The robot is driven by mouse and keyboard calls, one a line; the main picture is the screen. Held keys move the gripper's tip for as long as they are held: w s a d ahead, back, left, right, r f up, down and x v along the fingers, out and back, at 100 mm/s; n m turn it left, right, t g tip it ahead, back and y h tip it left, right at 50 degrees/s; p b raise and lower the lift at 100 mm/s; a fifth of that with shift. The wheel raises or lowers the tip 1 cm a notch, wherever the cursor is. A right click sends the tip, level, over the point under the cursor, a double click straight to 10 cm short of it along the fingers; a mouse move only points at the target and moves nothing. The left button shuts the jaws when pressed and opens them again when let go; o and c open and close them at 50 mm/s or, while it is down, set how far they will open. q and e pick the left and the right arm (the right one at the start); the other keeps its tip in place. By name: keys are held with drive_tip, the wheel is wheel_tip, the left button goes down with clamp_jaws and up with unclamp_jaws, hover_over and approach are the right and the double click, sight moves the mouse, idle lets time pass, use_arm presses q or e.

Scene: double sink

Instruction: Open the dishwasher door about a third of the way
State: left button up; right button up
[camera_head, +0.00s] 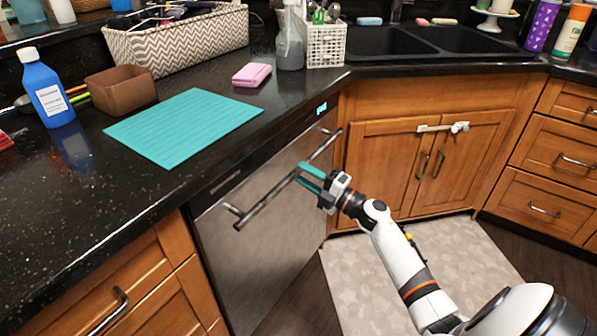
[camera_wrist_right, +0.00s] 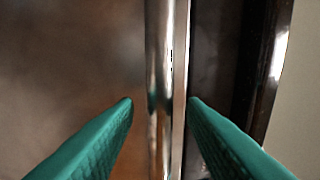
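The dishwasher door (camera_head: 255,262) is a steel panel under the dark counter, and it looks closed. Its long bar handle (camera_head: 270,199) runs along the upper part of the door. My right gripper (camera_head: 305,177) has teal fingers and is at the handle, right of its middle. In the right wrist view the two fingertips (camera_wrist_right: 161,102) are apart, one on each side of the handle bar (camera_wrist_right: 165,60), with gaps visible on both sides. I cannot tell whether the bar lies fully between them in depth. My left gripper is not in view.
The counter above holds a teal mat (camera_head: 185,127), a blue bottle (camera_head: 46,90), a brown bowl (camera_head: 121,90) and a pink sponge (camera_head: 251,75). Wooden cabinets (camera_head: 385,165) with a white latch (camera_head: 443,127) stand right of the dishwasher. A patterned rug (camera_head: 345,275) lies on the floor.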

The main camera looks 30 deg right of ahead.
drive_tip(key=shift+x, duration=1.35)
drive_tip(key=shift+c, duration=0.6)
clamp_jaws()
